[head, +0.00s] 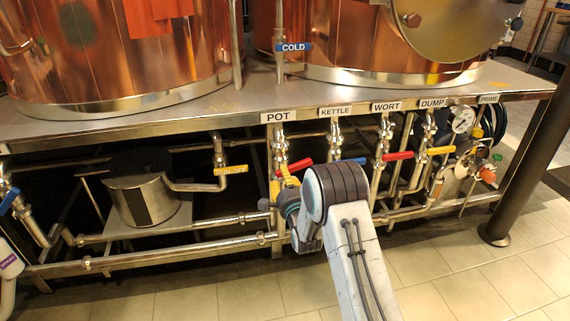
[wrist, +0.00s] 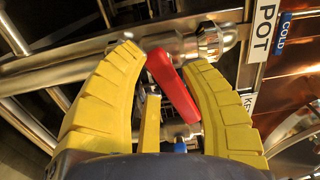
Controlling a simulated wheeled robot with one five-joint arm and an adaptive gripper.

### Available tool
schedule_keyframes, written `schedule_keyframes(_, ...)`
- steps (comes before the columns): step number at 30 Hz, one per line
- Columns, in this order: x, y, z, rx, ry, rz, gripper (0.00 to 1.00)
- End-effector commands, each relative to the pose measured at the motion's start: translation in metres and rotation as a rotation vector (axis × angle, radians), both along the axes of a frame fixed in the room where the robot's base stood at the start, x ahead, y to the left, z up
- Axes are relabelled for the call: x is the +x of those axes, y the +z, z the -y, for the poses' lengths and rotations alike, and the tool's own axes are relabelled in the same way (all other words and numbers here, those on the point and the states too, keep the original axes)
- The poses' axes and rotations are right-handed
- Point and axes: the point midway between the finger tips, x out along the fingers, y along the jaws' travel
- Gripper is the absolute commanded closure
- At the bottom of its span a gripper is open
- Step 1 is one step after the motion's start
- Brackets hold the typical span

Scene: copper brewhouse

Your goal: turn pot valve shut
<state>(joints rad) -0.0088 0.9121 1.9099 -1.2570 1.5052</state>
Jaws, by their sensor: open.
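The pot valve (head: 279,143) is on the vertical pipe under the POT label (head: 278,117). Its red lever handle (head: 300,165) sticks out to the right. In the wrist view the red handle (wrist: 172,85) lies slanted between my two yellow fingers, nearer the right one; I cannot tell whether they touch. The POT label also shows there (wrist: 263,30). My gripper (wrist: 165,60) is open around the handle. In the head view my gripper (head: 286,182) is just below the handle, partly hidden by my arm.
Kettle (head: 336,132), wort (head: 385,128) and dump (head: 427,130) valves stand in a row to the right. Steel rails (head: 170,254) run low across the front. The tiled floor in front is clear.

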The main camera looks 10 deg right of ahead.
Motion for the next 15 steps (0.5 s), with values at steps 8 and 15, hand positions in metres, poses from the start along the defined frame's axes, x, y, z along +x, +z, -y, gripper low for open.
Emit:
schedule_keyframes(8,0.0001,-0.0005,0.0001,-0.048,0.000,-0.001,0.60)
schedule_keyframes(15,0.0007,-0.0007,0.0001,-0.050,0.000,-0.001,0.60)
